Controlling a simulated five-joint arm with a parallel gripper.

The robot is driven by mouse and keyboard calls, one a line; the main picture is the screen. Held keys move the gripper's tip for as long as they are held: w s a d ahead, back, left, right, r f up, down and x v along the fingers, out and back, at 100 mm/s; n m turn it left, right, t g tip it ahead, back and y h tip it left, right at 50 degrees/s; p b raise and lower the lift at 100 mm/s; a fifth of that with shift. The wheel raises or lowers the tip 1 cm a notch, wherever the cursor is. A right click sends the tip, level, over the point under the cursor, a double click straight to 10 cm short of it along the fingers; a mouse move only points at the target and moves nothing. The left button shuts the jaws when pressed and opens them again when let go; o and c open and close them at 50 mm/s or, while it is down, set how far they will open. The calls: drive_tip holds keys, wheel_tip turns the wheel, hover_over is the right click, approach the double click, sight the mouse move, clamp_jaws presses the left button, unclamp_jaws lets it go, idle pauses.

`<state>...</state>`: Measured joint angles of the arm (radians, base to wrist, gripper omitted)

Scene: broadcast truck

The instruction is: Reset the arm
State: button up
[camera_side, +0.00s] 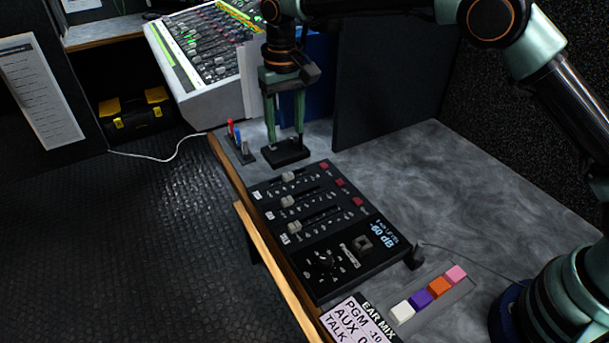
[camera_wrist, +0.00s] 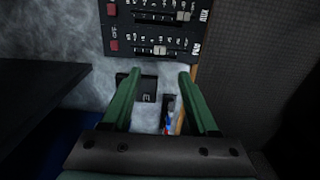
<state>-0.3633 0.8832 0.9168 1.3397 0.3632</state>
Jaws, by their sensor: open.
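My gripper (camera_side: 285,136) has two green fingers and points down over the far end of the desk. In the wrist view my gripper (camera_wrist: 158,80) is open, with its fingers spread apart. A small black block (camera_side: 286,152) sits on the desk below the fingertips. In the wrist view the block (camera_wrist: 148,90) shows between the fingers with a pale mark on it. I cannot tell whether the fingers touch it. My arm reaches in from the right, above the desk.
A black fader panel (camera_side: 315,225) lies on the grey desk (camera_side: 455,190). A row of coloured keys (camera_side: 438,286) and an EAR MIX card (camera_side: 358,322) are near the front. Small red and blue levers (camera_side: 238,138) stand left of the gripper. A dark partition (camera_side: 390,80) rises behind. The desk's right side is clear.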

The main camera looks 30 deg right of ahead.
drive_tip(key=shift+r, duration=0.4)
drive_tip(key=s+d+f+m+t+y, duration=0.1)
drive_tip(key=s+d+f+m+t, duration=0.2)
drive_tip(key=s, duration=0.4)
drive_tip(key=s+d+r+n+t, duration=0.1)
drive_tip(key=s+d+r, duration=0.5)
drive_tip(key=s+d, duration=0.2)
drive_tip(key=s+d+r+n+t+h, duration=0.1)
drive_tip(key=s+d+r+n, duration=0.1)
drive_tip(key=s+d+r, duration=0.4)
drive_tip(key=s+d, duration=0.2)
drive_tip(key=shift+s+d+t, duration=0.2)
drive_tip(key=shift+d+t, duration=0.1)
drive_tip(key=shift+d, duration=0.05)
